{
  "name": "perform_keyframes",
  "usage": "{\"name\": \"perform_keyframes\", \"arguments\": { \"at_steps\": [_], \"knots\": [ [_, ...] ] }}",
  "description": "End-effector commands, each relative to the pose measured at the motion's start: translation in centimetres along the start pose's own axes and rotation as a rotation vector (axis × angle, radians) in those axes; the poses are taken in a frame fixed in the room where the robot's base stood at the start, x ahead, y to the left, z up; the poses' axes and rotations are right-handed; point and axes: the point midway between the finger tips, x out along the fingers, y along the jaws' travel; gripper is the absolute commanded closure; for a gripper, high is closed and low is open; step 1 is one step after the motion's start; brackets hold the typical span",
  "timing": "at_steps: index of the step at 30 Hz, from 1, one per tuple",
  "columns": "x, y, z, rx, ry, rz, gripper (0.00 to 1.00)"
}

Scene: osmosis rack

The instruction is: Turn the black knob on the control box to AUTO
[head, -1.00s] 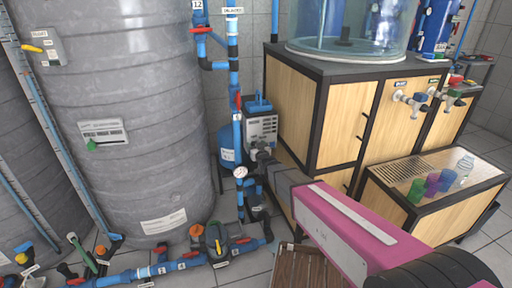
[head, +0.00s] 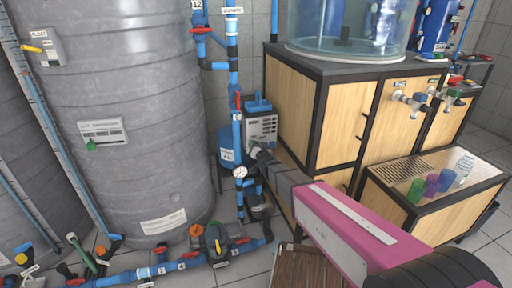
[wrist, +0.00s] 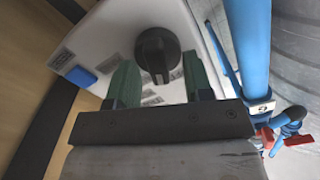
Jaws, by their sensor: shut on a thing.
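The control box (head: 262,127) is a pale grey box beside the wooden cabinet, behind the blue pipe; in the wrist view its white face (wrist: 112,30) fills the upper middle. The round black knob (wrist: 157,50) is on that face, with a raised grip bar. The labels around it are too small and blurred to read, so I cannot tell its setting. My gripper (wrist: 160,78) has its two green fingers on either side of the knob, shut on it. In the head view my gripper (head: 255,150) is at the box's lower front and hides the knob.
A blue square part (wrist: 82,76) is on the box face. The wooden cabinet (head: 295,105) stands close on the right, the large grey tank (head: 130,130) on the left.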

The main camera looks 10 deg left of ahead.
Motion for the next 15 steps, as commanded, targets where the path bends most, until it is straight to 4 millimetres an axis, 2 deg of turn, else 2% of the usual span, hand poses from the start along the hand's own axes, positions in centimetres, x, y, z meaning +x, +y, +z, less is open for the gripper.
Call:
{"name": "perform_keyframes", "arguments": {
  "at_steps": [15],
  "knots": [
    [-0.04, 0.45, 0.13, 0.379, -0.001, 0.001, 0.77]
  ]
}}
